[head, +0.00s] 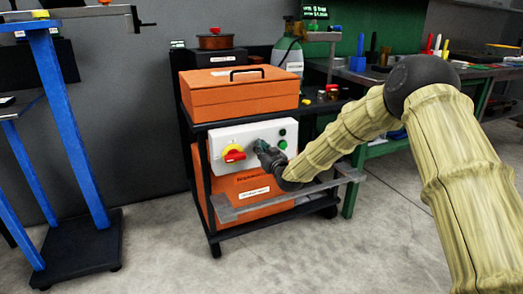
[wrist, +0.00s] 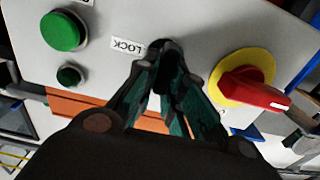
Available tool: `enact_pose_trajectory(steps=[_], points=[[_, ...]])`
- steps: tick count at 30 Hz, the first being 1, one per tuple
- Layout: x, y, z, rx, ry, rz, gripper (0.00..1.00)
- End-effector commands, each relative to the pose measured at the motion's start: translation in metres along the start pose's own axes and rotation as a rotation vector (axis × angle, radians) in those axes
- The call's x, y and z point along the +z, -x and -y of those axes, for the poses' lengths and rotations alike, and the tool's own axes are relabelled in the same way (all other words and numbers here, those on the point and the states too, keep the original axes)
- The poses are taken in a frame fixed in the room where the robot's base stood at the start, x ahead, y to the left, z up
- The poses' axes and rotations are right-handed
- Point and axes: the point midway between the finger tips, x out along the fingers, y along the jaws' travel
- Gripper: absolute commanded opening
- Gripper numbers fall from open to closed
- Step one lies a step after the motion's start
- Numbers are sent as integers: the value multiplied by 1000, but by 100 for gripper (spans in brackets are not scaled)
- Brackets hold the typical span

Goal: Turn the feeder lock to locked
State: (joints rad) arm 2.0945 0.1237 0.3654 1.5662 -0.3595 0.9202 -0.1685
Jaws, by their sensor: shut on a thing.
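The feeder lock (wrist: 160,46) is a dark piece on the white control panel (head: 218,136), next to a label reading LOCK (wrist: 127,46) that appears upside down in the wrist view. My gripper (head: 262,147) reaches the panel from the right in the head view. In the wrist view its fingers (wrist: 167,75) converge and are shut on the lock. The fingers cover most of the lock, so its turned position cannot be read. In the head view the gripper hides the lock.
A red rotary handle on a yellow disc (wrist: 246,80) sits beside the lock. A large green button (wrist: 63,31) and a small dark green one (wrist: 69,76) are on the other side. An orange toolbox (head: 238,95) stands above the panel; a grey rail (head: 255,206) runs below.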

Motion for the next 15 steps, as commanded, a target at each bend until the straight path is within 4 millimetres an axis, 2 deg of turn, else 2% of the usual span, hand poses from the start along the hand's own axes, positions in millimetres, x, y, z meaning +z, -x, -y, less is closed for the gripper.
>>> enact_pose_trajectory(steps=[8, 15], points=[[-1, 0, -1, 1, -34, 0, 0], [-2, 0, -4, 1, -163, 1, 0]])
